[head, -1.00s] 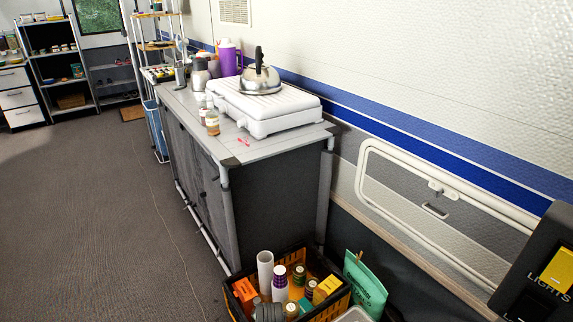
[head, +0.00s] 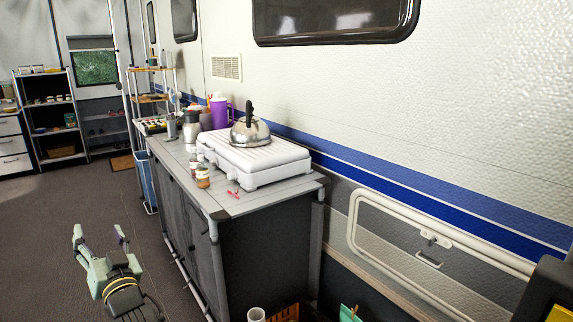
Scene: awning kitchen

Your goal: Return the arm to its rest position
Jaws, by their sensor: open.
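My gripper (head: 98,236) shows at the lower left of the head view. Its two fingers stand apart and nothing is between them. It is over the grey floor, to the left of the camp kitchen cabinet (head: 262,250) and apart from it. My arm behind the gripper is mostly cut off by the bottom edge of the picture.
On the counter (head: 245,203) are a white stove (head: 258,160) with a steel kettle (head: 250,130), small jars (head: 203,177), a flask (head: 191,130) and a purple jug (head: 219,112). A crate (head: 285,312) stands at the bottom edge. The floor (head: 50,220) at left is clear.

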